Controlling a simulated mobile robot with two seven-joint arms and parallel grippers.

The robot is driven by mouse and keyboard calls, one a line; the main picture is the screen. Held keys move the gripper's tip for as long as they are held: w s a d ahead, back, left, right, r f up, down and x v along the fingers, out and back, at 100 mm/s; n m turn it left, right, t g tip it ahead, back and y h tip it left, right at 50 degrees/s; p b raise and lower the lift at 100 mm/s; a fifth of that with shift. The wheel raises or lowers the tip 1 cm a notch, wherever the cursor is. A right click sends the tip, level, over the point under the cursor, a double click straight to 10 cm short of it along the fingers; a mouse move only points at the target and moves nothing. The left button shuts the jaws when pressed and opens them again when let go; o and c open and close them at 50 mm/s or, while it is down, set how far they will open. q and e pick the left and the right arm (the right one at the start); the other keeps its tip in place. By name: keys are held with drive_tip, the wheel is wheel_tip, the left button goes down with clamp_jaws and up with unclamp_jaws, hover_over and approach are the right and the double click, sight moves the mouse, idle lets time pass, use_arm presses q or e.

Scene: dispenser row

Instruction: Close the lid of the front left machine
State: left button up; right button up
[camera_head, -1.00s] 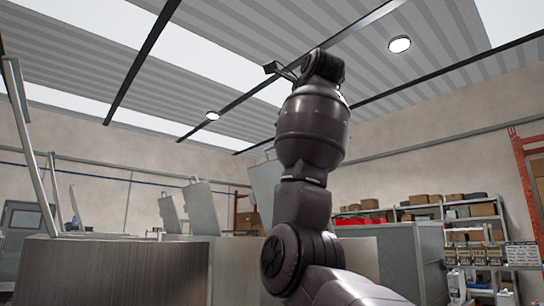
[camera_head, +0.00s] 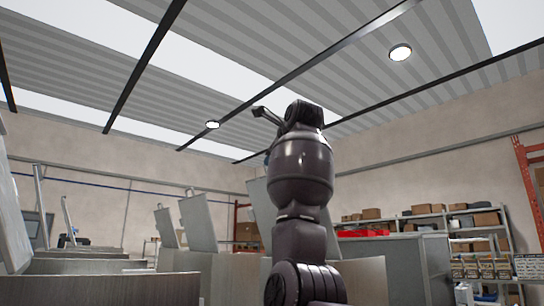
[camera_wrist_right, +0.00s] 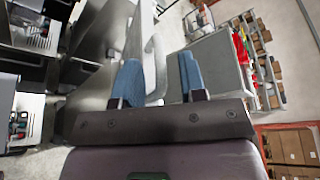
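Several grey metal machines stand in a row with their lids raised. At the left of the head view, the nearest machine (camera_head: 100,290) shows its upper edge, and a large grey lid (camera_head: 10,220) stands tilted up at the picture's left border. I cannot tell for certain that this is the front left machine. My right gripper (camera_head: 262,113) is raised high on the arm in the middle, apart from that lid. In the right wrist view its two blue-padded fingers (camera_wrist_right: 160,85) are apart with nothing held between them. My left gripper is not in view.
More raised lids (camera_head: 198,222) stand behind and near my right arm. A grey cabinet (camera_head: 400,265) and shelves with boxes (camera_head: 475,220) are at the right.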

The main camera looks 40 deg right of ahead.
drive_tip(key=shift+p+x, duration=0.35)
drive_tip(key=shift+x, duration=0.9)
clamp_jaws()
